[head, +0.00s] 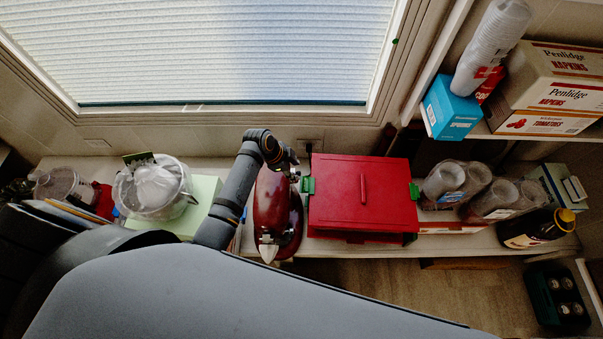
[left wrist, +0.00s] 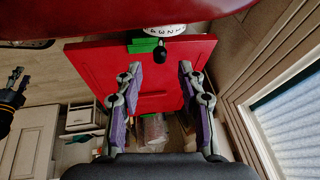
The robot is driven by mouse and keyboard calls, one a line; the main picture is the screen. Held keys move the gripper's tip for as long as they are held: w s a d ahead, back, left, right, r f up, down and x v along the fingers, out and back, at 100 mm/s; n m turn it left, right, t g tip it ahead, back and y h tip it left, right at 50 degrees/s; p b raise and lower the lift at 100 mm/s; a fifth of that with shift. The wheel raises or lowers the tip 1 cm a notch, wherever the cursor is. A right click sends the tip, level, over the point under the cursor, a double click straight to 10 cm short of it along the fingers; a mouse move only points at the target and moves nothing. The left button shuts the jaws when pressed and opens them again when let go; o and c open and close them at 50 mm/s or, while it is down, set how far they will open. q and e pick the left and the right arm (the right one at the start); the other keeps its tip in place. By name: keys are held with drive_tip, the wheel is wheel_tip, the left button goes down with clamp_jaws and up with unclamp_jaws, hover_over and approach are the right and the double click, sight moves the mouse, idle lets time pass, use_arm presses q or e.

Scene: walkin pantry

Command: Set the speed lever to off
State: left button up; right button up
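The red stand mixer (head: 277,212) stands on the counter left of a red box. In the left wrist view its red body (left wrist: 60,27) crosses the top, with a white numbered dial (left wrist: 164,31) on its side. The speed lever's black knob (left wrist: 160,56) sticks out below the dial. My left gripper (head: 294,175) is by the mixer's side, between it and the box. In the left wrist view, the left gripper (left wrist: 160,70) is open, its fingertips either side of the knob and apart from it. My right gripper (left wrist: 17,80) seems to show small at the left edge, fingers apart.
The red box (head: 361,195) with green latches stands close right of the mixer. A clear-bowled appliance (head: 155,187) stands to the left. Cups (head: 445,180) and a dark bottle (head: 537,228) are further right. The window (head: 220,50) is behind the counter.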

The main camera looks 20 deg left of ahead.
sight(299, 173)
use_arm(q)
drive_tip(key=x, duration=0.5)
drive_tip(key=shift+b, duration=0.4)
drive_tip(key=shift+w+d+f, duration=0.1)
drive_tip(key=shift+d+f, duration=0.05)
drive_tip(key=shift+f, duration=0.2)
drive_tip(key=shift+c, duration=0.2)
clamp_jaws()
use_arm(e)
drive_tip(key=shift+w+d+f, duration=0.2)
drive_tip(key=shift+w+f, duration=0.05)
drive_tip(key=shift+w, duration=0.2)
drive_tip(key=shift+w+d+f, duration=0.2)
drive_tip(key=shift+w, duration=0.25)
